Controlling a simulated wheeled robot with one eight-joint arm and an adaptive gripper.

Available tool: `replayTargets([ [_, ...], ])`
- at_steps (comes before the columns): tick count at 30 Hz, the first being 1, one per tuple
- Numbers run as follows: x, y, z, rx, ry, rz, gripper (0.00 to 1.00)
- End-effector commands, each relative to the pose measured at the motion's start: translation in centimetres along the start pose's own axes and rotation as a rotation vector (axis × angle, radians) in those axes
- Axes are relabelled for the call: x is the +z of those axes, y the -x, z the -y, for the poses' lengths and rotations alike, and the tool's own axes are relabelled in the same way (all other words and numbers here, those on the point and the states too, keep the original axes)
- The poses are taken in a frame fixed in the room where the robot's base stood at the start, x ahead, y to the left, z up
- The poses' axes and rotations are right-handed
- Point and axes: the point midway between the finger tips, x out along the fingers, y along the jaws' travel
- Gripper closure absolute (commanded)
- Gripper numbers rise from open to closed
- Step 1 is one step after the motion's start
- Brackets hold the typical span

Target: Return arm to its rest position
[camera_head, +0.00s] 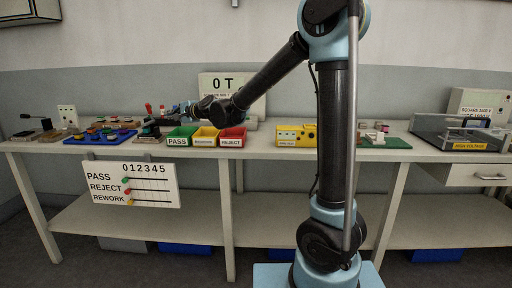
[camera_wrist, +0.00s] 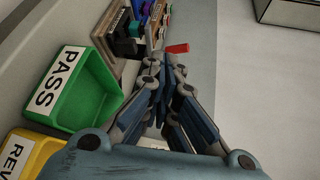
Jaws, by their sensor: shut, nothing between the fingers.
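My arm reaches from the column toward the left part of the workbench in the head view. My gripper (camera_head: 180,109) is near the back of the bench, just above and behind the green PASS bin (camera_head: 177,142). In the wrist view my gripper (camera_wrist: 160,75) is shut, with its fingers together and nothing between them. The green PASS bin (camera_wrist: 95,92) lies to the left of the fingers and looks empty inside. In the head view my gripper's tips are small and partly blend with the items behind.
A yellow bin (camera_head: 205,141) and a red REJECT bin (camera_head: 232,141) stand beside the green one. A blue tray (camera_head: 98,137) with connectors is at left. A red item (camera_wrist: 177,48) lies near the fingertips. A yellow box (camera_head: 296,135) and a clear case (camera_head: 460,132) stand farther right.

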Motion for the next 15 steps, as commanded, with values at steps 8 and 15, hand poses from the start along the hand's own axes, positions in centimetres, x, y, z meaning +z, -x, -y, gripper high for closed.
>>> replayTargets([
  [8,-2.5,4.8,-1.0,0.075,0.126,-0.022,1.00],
  [15,-5.8,12.6,-3.9,0.212,0.308,-0.050,1.00],
])
